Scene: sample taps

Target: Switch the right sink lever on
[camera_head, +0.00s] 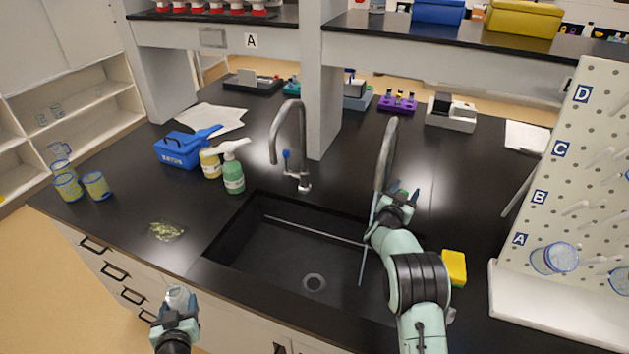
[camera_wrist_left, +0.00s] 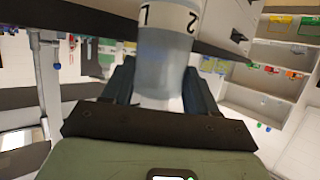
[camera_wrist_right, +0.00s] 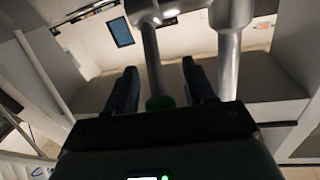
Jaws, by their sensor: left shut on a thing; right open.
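The right tap (camera_head: 386,155) curves over the sink's right side. A thin blue-grey streak (camera_head: 366,252), which looks like water, runs from below its spout into the sink (camera_head: 290,255). My right gripper (camera_head: 402,192) is open at the tap's base, which it partly hides. In the right wrist view, a green-ended lever (camera_wrist_right: 158,103) lies between the open fingers (camera_wrist_right: 160,90), with the metal tap (camera_wrist_right: 230,45) beyond; contact cannot be told. My left gripper (camera_head: 177,310) is shut on a clear cup (camera_head: 178,296), marked 1 and 2 in the left wrist view (camera_wrist_left: 165,55), before the counter's front edge.
The left tap (camera_head: 300,135) has a blue lever (camera_head: 286,155). Left of the sink stand a green pump bottle (camera_head: 233,175), a yellowish bottle (camera_head: 210,163) and a blue box (camera_head: 182,150). A yellow sponge (camera_head: 454,267) and pegboard (camera_head: 570,200) are at right. A shelf post (camera_head: 323,90) rises behind.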

